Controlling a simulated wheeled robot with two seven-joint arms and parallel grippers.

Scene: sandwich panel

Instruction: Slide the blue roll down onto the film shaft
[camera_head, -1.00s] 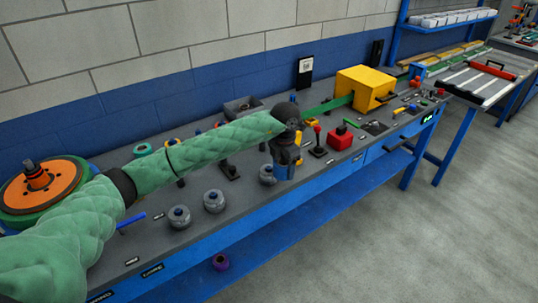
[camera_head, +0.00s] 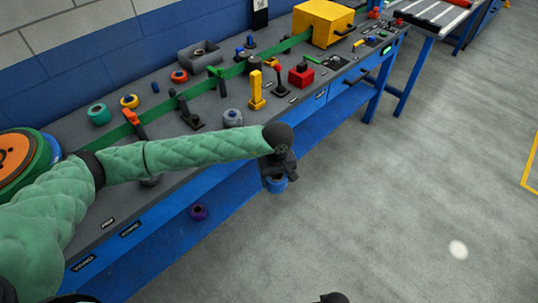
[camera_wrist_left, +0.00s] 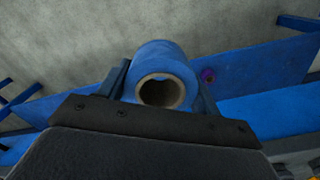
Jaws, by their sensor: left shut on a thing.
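My left gripper (camera_head: 277,170) is shut on the blue roll (camera_head: 275,185), out in front of the bench's front edge and over the floor. In the left wrist view the blue roll (camera_wrist_left: 160,58) sits between the two fingers of the gripper (camera_wrist_left: 160,75), its hollow cardboard core facing the camera. The roll is clear of the bench top. I cannot pick out the film shaft with certainty. A grey spool-like mount with a blue centre (camera_head: 232,117) stands on the bench, and my forearm hides part of another. My right gripper cannot be made out.
The bench (camera_head: 75,205) carries a green belt (camera_head: 118,133), a yellow lever (camera_head: 256,90), a red block (camera_head: 301,74) and a yellow box (camera_head: 322,22). A purple roll (camera_head: 198,212) is low at the bench's front. The floor (camera_head: 420,190) to the right is open.

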